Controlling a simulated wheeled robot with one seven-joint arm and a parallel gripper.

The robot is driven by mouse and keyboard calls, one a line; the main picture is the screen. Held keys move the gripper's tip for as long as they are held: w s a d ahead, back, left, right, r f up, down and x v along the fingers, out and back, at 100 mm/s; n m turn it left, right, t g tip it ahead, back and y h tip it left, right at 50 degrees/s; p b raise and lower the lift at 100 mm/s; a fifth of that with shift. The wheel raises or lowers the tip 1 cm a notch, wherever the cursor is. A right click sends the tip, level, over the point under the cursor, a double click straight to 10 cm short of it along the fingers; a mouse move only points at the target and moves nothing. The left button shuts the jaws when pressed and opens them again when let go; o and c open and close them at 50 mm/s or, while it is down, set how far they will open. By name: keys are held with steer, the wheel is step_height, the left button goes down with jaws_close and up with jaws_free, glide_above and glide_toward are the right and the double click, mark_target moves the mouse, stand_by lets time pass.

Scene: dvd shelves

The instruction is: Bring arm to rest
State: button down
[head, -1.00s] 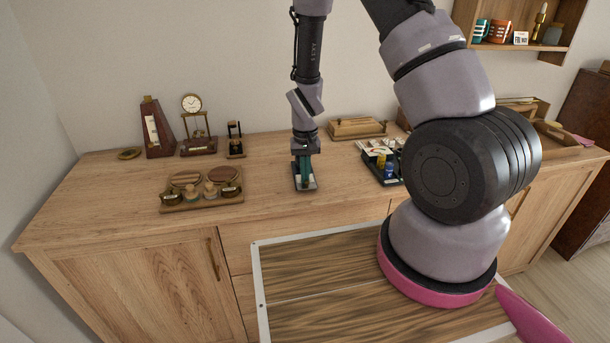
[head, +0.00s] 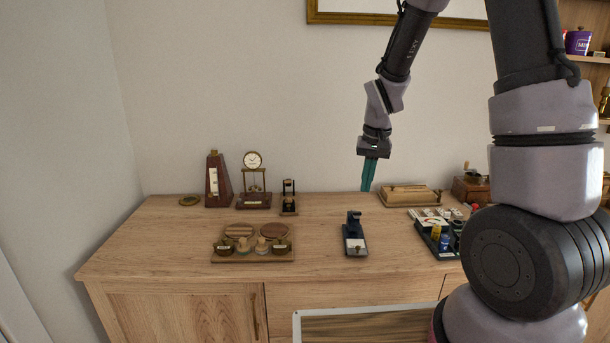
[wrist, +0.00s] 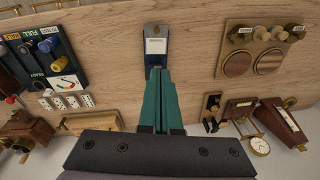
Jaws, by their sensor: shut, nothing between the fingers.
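My gripper (head: 368,174) has teal fingers and hangs above the wooden cabinet top, pointing down. In the wrist view its two fingers (wrist: 161,85) lie side by side, shut, with nothing held. Below it on the cabinet top stands a small dark stand with a pale label plate (head: 355,243). In the wrist view this stand (wrist: 156,45) shows just beyond the fingertips, partly hidden by them. My gripper is clear of the stand and touches nothing that I can see.
A picture frame (head: 400,18) hangs above. The air around my gripper is free.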

steer(key=s+d+r+m+t, duration=0.1)
steer(key=s+d+r+t, duration=0.1)
steer(key=s+r, duration=0.7)
steer(key=s+d+r+m+t+y, duration=0.1)
steer(key=s+r+t, duration=0.3)
steer(key=s+r, duration=0.5)
step_height(320, 180, up, 6)
steer(key=shift+s+d+r, duration=0.1)
steer(key=shift+s+d, duration=0.2)
steer(key=shift+d, duration=0.55)
